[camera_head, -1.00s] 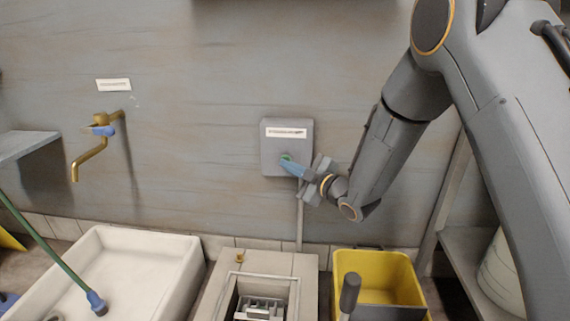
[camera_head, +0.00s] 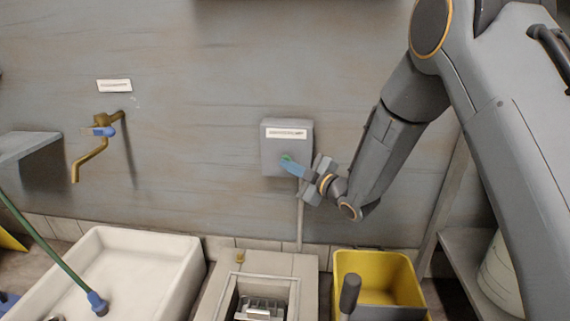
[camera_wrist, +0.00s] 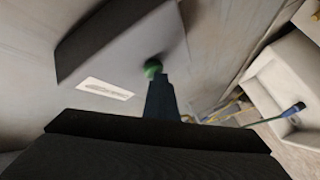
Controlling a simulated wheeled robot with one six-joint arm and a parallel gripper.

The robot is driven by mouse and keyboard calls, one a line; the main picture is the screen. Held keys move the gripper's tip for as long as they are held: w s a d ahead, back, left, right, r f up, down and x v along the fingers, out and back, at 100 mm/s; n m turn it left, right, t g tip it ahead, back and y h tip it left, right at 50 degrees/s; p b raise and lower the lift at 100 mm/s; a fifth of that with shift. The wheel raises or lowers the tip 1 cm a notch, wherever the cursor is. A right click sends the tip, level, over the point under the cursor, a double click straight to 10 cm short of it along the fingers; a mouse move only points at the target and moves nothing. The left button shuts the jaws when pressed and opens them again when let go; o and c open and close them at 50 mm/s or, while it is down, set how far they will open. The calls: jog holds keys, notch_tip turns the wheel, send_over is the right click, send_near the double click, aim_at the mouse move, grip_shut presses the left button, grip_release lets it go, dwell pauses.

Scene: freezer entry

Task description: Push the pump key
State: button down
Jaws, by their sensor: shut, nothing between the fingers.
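The pump key is a small round green button (camera_head: 286,157) on a grey wall box (camera_head: 273,148) with a white label. The button also shows in the wrist view (camera_wrist: 152,68), on the face of the box (camera_wrist: 120,50). My gripper (camera_head: 293,167) is shut and empty, its blue fingertips pointing at the button. In the wrist view the dark fingertips (camera_wrist: 160,90) overlap the button's lower edge. They are at or very close to it; I cannot tell whether they press it. Part of the button is hidden by the fingers.
Below the box stand a pale floor unit with a recessed opening (camera_head: 232,294) and a yellow bucket (camera_head: 345,268). A white basin (camera_head: 185,262) is at lower left, under a brass tap (camera_head: 92,160). A shelf (camera_head: 470,245) is at right. The wall around the box is clear.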

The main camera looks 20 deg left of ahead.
jog(key=shift+w+d+r, duration=0.1)
jog(key=shift+d+r, duration=0.05)
jog(key=s+d+p, duration=0.1)
jog(key=s+p, duration=0.1)
jog(key=s, duration=0.4)
jog(key=shift+d, duration=0.15)
dwell(0.5)
